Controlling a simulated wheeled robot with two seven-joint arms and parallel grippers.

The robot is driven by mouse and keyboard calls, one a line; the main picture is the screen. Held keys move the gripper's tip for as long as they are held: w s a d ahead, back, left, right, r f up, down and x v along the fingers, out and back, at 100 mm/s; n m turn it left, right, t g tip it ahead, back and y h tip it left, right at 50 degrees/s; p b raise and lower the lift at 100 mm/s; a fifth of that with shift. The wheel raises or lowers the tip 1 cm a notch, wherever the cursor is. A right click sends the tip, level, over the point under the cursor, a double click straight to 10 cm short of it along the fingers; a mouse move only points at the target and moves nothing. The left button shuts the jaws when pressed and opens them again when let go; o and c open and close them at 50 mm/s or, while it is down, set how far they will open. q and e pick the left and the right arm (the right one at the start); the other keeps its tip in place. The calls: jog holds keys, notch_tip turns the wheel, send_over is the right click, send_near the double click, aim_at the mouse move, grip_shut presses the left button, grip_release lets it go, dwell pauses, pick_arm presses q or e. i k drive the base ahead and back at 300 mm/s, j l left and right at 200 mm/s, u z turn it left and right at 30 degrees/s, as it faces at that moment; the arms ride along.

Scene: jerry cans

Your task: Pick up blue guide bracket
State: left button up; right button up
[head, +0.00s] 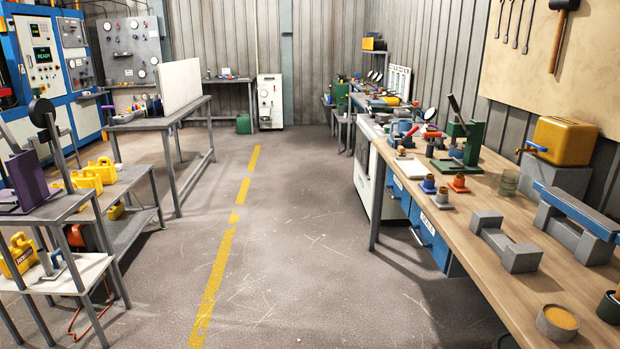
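I cannot tell for certain which thing is the blue guide bracket. A long blue bar (577,209) lies across grey blocks at the right end of the wooden workbench. A small blue-grey bracket-like piece (58,262) stands on the low white table at the left, partly hidden by table legs. Neither of my grippers is in view, and nothing visible is held.
Tables with yellow cans (88,180) stand left. The floor aisle (290,230) between is clear.

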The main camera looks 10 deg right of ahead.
aim_at(428, 187)
jog(key=i+z, duration=0.2)
jog(key=i, duration=0.5)
jog(key=i+j+z, duration=0.1)
jog(key=i+z, duration=0.15)
jog(key=i, duration=0.45)
jog(key=i+z, duration=0.3)
jog(key=i, duration=0.3)
jog(key=i+j+z, duration=0.1)
jog(key=i+z, duration=0.15)
jog(key=i, duration=0.3)
jog(key=z, duration=0.25)
jog(key=i, duration=0.05)
